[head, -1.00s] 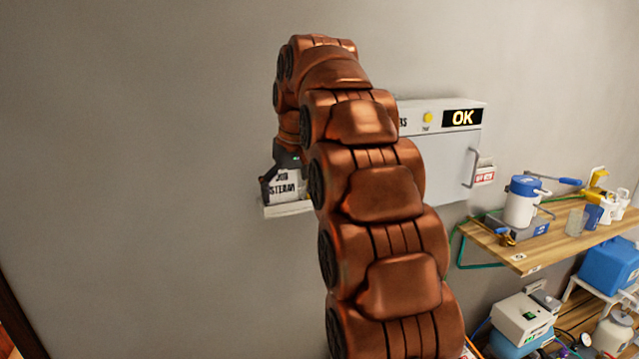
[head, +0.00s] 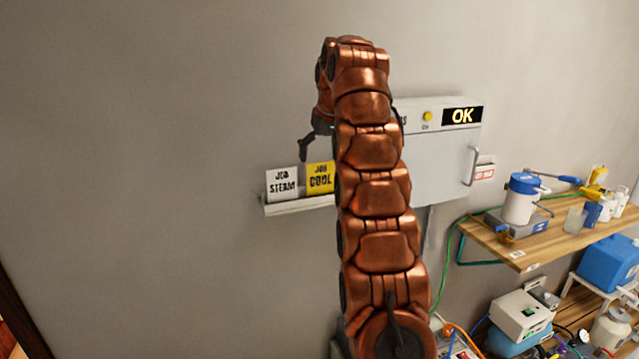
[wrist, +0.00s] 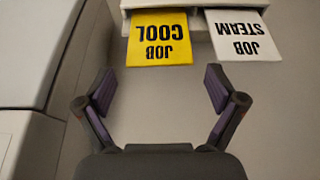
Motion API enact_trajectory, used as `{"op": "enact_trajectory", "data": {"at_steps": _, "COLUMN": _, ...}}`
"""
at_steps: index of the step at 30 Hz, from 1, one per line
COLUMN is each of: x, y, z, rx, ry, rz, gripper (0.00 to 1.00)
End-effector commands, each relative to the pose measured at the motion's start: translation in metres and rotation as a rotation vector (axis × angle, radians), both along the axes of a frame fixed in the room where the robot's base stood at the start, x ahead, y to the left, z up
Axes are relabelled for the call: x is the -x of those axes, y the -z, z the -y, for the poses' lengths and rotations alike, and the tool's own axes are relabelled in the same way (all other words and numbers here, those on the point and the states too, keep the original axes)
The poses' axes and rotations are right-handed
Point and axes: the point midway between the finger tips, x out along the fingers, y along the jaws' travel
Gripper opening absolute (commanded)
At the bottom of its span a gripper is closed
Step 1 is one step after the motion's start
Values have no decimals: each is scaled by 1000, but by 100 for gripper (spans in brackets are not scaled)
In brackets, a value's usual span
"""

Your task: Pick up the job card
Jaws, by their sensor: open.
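Two job cards stand side by side on a small white wall ledge. The white card (head: 282,184) reads "JOB STEAM" and the yellow card (head: 320,177) reads "JOB COOL". In the wrist view the yellow card (wrist: 159,40) is upside down, ahead of and between my fingers, and the white card (wrist: 243,36) is to its right. My gripper (wrist: 160,90) is open and empty, apart from both cards. In the head view only one dark finger (head: 304,150) shows clearly, above the cards; my arm hides the rest.
The ledge (head: 290,208) is fixed to the wall. A grey-white cabinet (head: 440,165) with an "OK" display is right of it, close on the left in the wrist view (wrist: 30,60). A wooden shelf (head: 545,235) with a blue-lidded jug (head: 520,200) is farther right. The left wall is clear.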

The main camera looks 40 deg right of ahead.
Motion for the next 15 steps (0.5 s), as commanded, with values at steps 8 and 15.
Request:
{"op": "enact_trajectory", "data": {"at_steps": 8, "x": -8, "y": 23, "z": 2, "rx": -1, "ry": 1, "rz": -2, "gripper": 94}}
{"op": "enact_trajectory", "data": {"at_steps": 15, "x": -13, "y": 41, "z": 4, "rx": 0, "ry": 1, "rz": -1, "gripper": 94}}
